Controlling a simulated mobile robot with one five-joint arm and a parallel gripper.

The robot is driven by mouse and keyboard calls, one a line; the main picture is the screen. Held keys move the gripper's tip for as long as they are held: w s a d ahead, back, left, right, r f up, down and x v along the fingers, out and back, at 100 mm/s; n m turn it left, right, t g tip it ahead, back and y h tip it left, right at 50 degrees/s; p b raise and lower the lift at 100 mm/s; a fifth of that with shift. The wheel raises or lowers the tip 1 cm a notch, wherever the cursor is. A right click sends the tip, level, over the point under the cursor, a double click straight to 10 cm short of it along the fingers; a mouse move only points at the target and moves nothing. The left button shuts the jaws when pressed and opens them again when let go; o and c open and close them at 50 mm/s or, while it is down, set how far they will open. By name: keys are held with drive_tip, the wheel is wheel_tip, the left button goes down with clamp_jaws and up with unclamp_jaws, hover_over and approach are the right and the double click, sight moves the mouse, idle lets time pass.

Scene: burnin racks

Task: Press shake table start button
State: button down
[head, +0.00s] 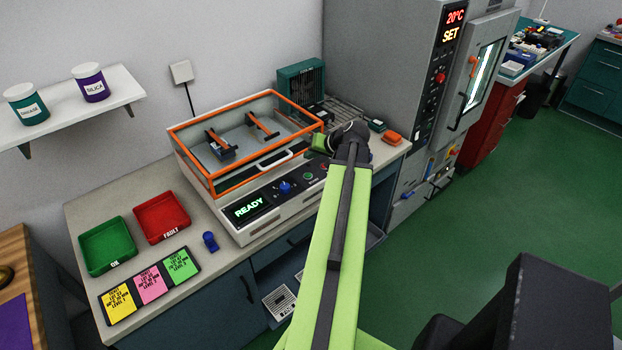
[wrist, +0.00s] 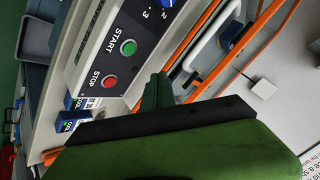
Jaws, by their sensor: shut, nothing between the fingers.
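The shake table (head: 192,172) is a pale box with an orange-framed clear cover on the bench. Its front panel has a lit READY display (head: 248,209), a blue knob (head: 286,187), a green start button (head: 308,176) and a red stop button (head: 323,167). In the wrist view the green START button (wrist: 128,47) and red STOP button (wrist: 110,82) are clear and labelled. My gripper (head: 314,145) is at the right end of the shake table, above the panel. In the wrist view its dark green fingers (wrist: 160,82) are together and empty, apart from both buttons.
A green bin (head: 107,245) and a red FAULT bin (head: 162,217) sit on the bench's left, with coloured cards (head: 150,285) in front. A blue object (head: 210,241) stands near the panel. A tall grey chamber (head: 400,60) rises at right. Green floor (head: 480,215) is open.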

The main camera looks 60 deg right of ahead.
sight(310, 176)
wheel_tip(310, 176, down, 6)
drive_tip(key=b, duration=0.4)
drive_tip(key=shift+b, duration=0.4)
idle(1.3)
drive_tip(key=shift+w+f+b, duration=0.2)
drive_tip(key=shift+f+b, duration=0.2)
drive_tip(key=shift+f+b, duration=0.4)
idle(0.6)
drive_tip(key=shift+r+p, duration=0.85)
